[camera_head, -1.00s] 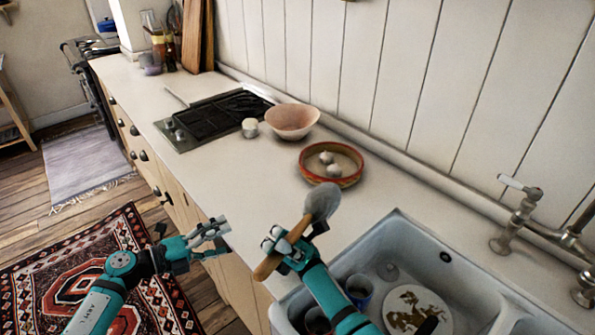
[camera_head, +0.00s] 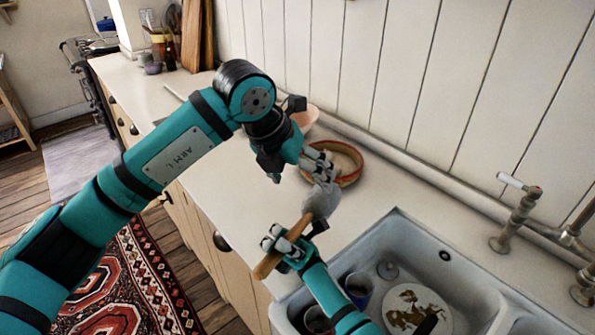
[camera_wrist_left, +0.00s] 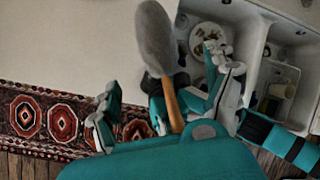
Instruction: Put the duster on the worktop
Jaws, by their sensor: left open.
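The duster has a grey fluffy head (camera_head: 322,201) and a wooden handle (camera_head: 266,266). My right gripper (camera_head: 286,243) is shut on the handle and holds the duster tilted over the front edge of the worktop (camera_head: 255,205), beside the sink. My left gripper (camera_head: 322,168) is open, just above the duster's head. In the left wrist view the duster (camera_wrist_left: 155,40) shows between the spread fingers of my left gripper (camera_wrist_left: 165,105). I cannot tell whether they touch it.
A red-rimmed dish (camera_head: 350,178) stands behind my left gripper, partly hidden. A pink bowl (camera_head: 306,118) is mostly covered by my left arm. The white sink (camera_head: 400,222) with a plate (camera_head: 416,310) and cups is at the right, below a tap (camera_head: 515,215).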

